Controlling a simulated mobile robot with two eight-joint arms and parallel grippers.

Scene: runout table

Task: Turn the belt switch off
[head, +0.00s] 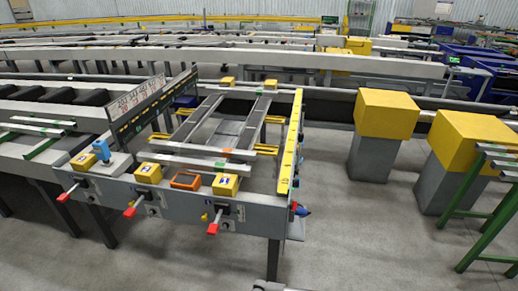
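The runout table (180,200) stands left of centre, its grey front panel facing me. Three levers with red tips stick out of this panel: a left lever (68,193), a middle lever (131,211) and a right lever (213,228). Two yellow boxes with small dark marks sit on the front ledge, a left box (148,173) and a right box (225,185). I cannot tell which of these is the belt switch, or whether it is on or off. Neither of my grippers can be made out in the head view.
An orange open tray (186,180) lies between the yellow boxes. A blue upright object (102,151) stands at the ledge's left end. Yellow blocks on grey pedestals (376,158) and a green frame (490,205) stand at right. The floor (350,240) in front is clear.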

